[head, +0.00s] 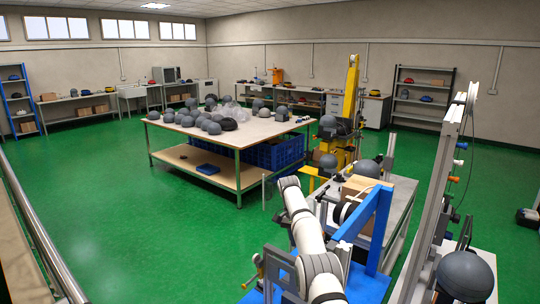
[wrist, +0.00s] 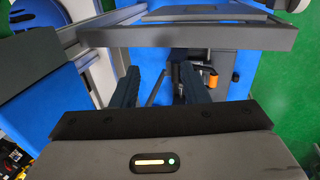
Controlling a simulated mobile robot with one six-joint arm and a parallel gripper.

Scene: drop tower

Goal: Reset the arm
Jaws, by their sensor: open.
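My white arm (head: 306,232) rises from the bottom of the head view and extends toward the workbench at the centre right. Its end is hard to make out there. In the wrist view my gripper (wrist: 158,88) shows two dark fingers, apart, with nothing held between them. A grey flat frame (wrist: 200,38) lies across the view beyond the fingertips. Blue surfaces and dark parts show below and between the fingers.
A blue upright frame (head: 380,228) stands just right of my arm. A metal drop tower (head: 442,190) rises at the right, with a dark helmet (head: 466,276) near its foot. A table (head: 238,140) with several helmets stands farther back. Green floor (head: 110,215) is clear at left.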

